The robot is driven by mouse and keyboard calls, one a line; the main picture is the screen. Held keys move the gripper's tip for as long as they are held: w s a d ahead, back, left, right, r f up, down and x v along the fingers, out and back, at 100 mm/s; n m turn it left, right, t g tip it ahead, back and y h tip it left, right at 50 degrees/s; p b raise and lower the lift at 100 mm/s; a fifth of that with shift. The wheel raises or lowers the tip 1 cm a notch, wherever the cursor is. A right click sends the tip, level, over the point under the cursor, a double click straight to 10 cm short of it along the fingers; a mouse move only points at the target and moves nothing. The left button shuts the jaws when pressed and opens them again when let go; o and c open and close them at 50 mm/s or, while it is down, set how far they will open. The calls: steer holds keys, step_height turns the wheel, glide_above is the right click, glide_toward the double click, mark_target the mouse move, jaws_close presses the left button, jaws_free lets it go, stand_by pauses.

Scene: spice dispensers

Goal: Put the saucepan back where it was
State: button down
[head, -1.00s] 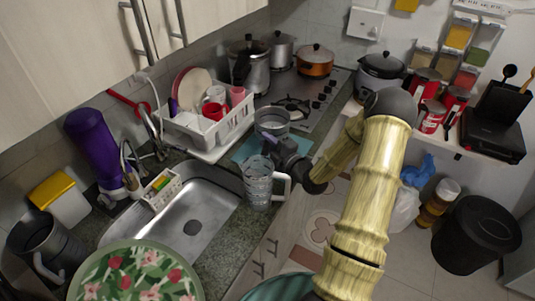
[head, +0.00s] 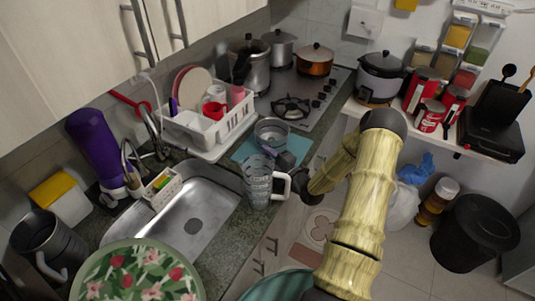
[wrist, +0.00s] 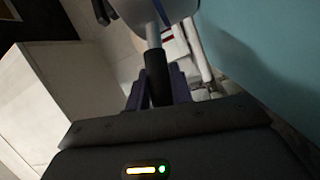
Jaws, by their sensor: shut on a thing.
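The saucepan (head: 272,136) is a small grey metal pan near the front edge of the counter, over or on a blue mat; I cannot tell whether it touches. In the wrist view, its pale body (wrist: 150,12) is at the top and its black handle (wrist: 157,77) runs down between my fingers. My gripper (wrist: 158,92) is shut on that handle.
A patterned jug (head: 257,182) stands close in front of the pan by the sink (head: 190,228). The blue mat (head: 246,149) lies beside the white dish rack (head: 205,128). Behind is the hob (head: 318,88) with a bare front burner (head: 290,108); several pots stand at its back.

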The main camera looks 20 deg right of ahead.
steer(key=shift+f, duration=0.1)
steer(key=c, duration=1.2)
jaws_free()
steer(key=shift+c, duration=0.2)
steer(key=shift+r, duration=0.2)
steer(key=b+v, duration=0.3)
steer(key=v, duration=0.9)
steer(key=shift+s+f, duration=0.1)
steer(key=shift+f, duration=0.05)
